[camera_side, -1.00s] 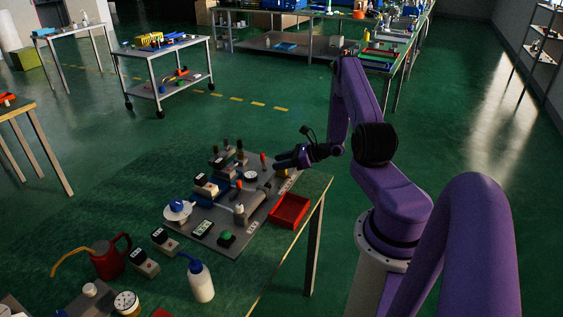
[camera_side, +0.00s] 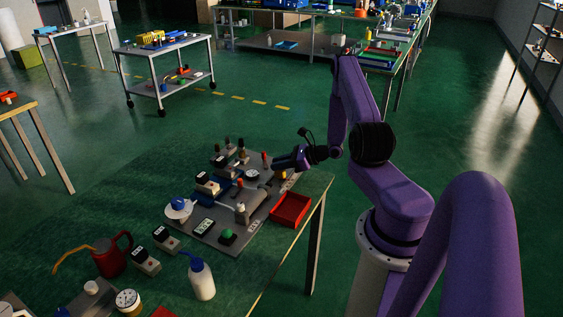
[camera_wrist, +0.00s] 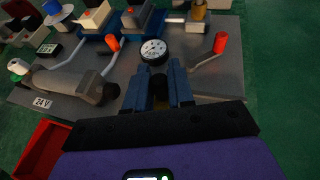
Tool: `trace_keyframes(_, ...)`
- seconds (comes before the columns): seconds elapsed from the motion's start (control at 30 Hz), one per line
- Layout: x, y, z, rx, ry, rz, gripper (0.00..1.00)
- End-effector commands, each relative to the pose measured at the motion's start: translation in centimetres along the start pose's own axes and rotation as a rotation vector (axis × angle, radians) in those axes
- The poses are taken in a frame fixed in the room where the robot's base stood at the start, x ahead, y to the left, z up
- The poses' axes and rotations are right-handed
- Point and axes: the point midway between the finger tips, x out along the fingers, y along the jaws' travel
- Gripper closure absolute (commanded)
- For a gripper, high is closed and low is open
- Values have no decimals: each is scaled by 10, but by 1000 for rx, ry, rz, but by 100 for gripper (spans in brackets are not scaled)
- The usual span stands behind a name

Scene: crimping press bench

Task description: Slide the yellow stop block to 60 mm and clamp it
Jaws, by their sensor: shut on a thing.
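My gripper (camera_side: 276,163) is low over the back right of the grey press plate (camera_side: 217,238). In the wrist view my gripper (camera_wrist: 158,76) has its two blue-grey fingers closed around a small dark tan piece (camera_wrist: 159,88). This piece sits where the yellow stop block would be, but it is mostly hidden and its yellow hardly shows. A white-faced dial (camera_wrist: 153,50) stands just beyond the fingertips. Orange-red lever handles show to the left (camera_wrist: 112,43) and right (camera_wrist: 220,43) of the dial. I cannot read a scale or see which lever is the clamp.
A red tray (camera_side: 291,209) lies at the plate's right edge. The floor to the right is clear.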

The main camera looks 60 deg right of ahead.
Motion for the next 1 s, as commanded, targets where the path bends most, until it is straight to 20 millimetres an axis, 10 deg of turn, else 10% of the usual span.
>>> trace_keyframes(0.1, -1, 0, 0, 1, -1, -1, 100)
trace_keyframes(0.13, -1, -1, 0, 1, -1, -1, 74)
trace_keyframes(0.2, -1, -1, 0, 1, -1, -1, 56)
trace_keyframes(0.63, -10, -2, 0, 1, 0, -5, 56)
trace_keyframes(1.0, -81, -2, 0, 1, 0, -7, 56)
